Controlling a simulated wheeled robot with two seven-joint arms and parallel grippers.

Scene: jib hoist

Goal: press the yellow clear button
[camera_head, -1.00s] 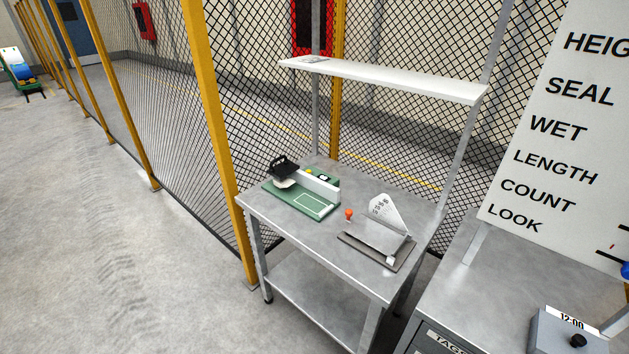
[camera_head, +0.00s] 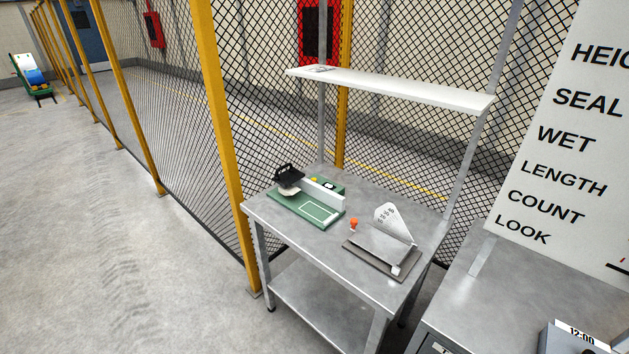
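A small yellow button (camera_head: 314,180) shows at the back of a green device (camera_head: 308,212) on the grey metal table (camera_head: 300,242). A white rail on the device partly hides the area around the button. A black handled part (camera_head: 288,175) stands at the device's left end. A dark little panel (camera_head: 329,185) sits just right of the button. Neither of my grippers is in view.
A grey plate device with an upright white dial (camera_head: 392,222) and an orange knob (camera_head: 354,223) share the table. A white shelf (camera_head: 395,90) hangs above. A second bench (camera_head: 490,290) stands right.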

